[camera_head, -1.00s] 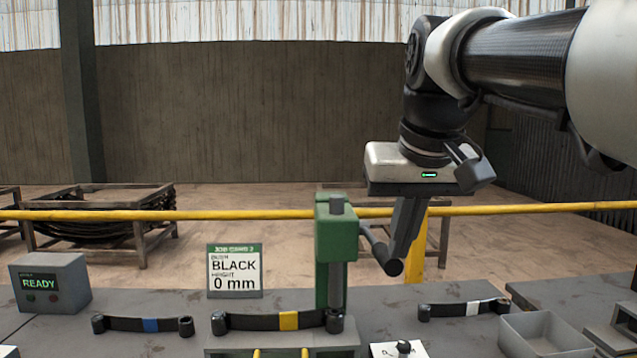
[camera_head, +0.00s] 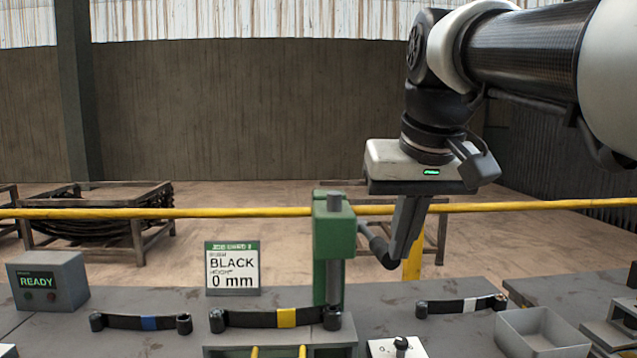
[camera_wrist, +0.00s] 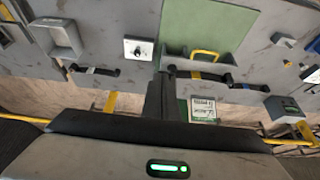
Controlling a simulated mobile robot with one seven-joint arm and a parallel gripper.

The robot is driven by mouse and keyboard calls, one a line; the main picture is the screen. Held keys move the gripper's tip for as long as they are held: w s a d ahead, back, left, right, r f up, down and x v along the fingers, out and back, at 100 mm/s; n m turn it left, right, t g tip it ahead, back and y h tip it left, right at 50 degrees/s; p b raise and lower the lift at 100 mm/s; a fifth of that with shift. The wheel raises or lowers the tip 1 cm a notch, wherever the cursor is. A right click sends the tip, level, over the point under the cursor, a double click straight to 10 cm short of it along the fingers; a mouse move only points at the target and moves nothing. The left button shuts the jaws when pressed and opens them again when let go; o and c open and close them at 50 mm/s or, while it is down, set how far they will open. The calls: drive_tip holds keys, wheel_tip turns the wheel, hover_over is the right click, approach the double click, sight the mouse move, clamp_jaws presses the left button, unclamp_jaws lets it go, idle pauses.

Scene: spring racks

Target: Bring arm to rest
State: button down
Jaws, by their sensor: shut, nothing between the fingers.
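My gripper (camera_head: 402,236) hangs below my wrist, to the right of the green press, above the bench. Its fingers are together with nothing visible between them. In the wrist view its dark fingers (camera_wrist: 160,97) show at the centre, over the bench near the yellow-marked spring. The press's dark lever (camera_head: 379,249) lies close to the fingers in the head view; I cannot tell whether they touch.
The green press (camera_head: 334,235) stands at the centre. Springs with blue (camera_head: 150,323), yellow (camera_head: 287,318) and white (camera_head: 470,306) marks lie along the bench. A grey bin (camera_head: 537,331) sits right. A sign (camera_head: 233,268) reads BLACK, 0 mm. A yellow rail (camera_head: 130,213) runs behind.

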sight(379, 238)
drive_tip(key=shift+t, duration=0.4)
drive_tip(key=w, duration=0.7)
drive_tip(key=shift+w+a+f, duration=0.3)
drive_tip(key=shift+w+f, duration=0.05)
drive_tip(key=shift+w+r, duration=0.1)
drive_tip(key=shift+w, duration=0.05)
drive_tip(key=shift+r+p, duration=0.35)
drive_tip(key=shift+p, duration=0.25)
drive_tip(key=shift+r+p, duration=0.6)
drive_tip(key=s+a+f, duration=0.2)
drive_tip(key=s+a, duration=0.2)
drive_tip(key=s, duration=0.2)
drive_tip(key=s+d+f, duration=0.2)
drive_tip(key=s+f, duration=0.5)
drive_tip(key=f, duration=0.2)
drive_tip(key=s+d+f, duration=0.2)
drive_tip(key=s+f, duration=0.6)
wheel_tip(379, 238, up, 16)
drive_tip(key=p, duration=1.5)
drive_tip(key=shift+w, duration=0.2)
